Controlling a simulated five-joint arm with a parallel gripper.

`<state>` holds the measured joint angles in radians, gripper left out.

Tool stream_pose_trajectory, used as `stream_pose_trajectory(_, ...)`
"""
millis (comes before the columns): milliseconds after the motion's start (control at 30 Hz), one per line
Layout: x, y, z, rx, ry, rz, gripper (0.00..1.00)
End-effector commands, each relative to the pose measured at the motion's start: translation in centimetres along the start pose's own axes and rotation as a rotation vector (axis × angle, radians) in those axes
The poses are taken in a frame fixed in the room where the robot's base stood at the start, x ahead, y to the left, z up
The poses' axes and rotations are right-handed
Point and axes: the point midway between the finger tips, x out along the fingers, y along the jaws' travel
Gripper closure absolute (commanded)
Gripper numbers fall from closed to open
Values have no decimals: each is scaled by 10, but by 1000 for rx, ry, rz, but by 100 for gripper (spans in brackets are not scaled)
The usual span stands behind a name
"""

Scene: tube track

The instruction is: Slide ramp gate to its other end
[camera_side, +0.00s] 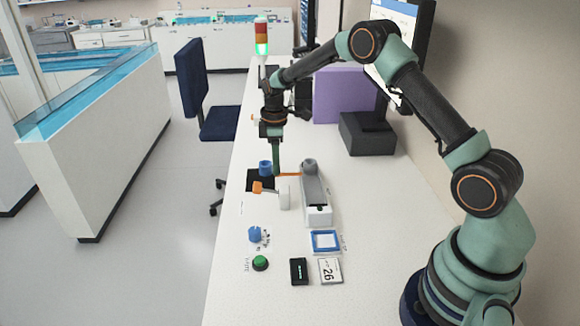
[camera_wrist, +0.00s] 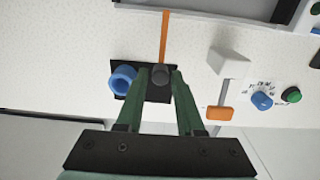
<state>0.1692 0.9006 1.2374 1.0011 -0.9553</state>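The ramp gate shows as a thin orange bar (camera_wrist: 165,36) with a dark round knob (camera_wrist: 160,75) at its near end in the wrist view. In the side view the orange bar (camera_side: 289,174) reaches from my gripper (camera_side: 276,172) to the grey ramp (camera_side: 315,190). In the wrist view my gripper (camera_wrist: 160,72) has its two green fingers apart, one on each side of the knob, with narrow gaps beside it. The knob is hidden by the fingers in the side view.
A blue ring-shaped cup (camera_wrist: 122,79) stands on a black pad (camera_wrist: 150,93) beside the left finger. A white block (camera_wrist: 229,63) with an orange paddle (camera_wrist: 219,113) stands to the right. A blue dial (camera_side: 254,234) and green button (camera_side: 260,263) sit nearer the side camera.

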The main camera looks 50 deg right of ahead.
Motion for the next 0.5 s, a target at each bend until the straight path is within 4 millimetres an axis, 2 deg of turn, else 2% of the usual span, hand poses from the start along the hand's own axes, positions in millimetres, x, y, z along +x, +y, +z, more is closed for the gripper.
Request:
stream_pose_trajectory(300,-1,0,1,1,-1,-1,59)
stream_pose_trajectory(500,-15,0,1,1,0,0,59)
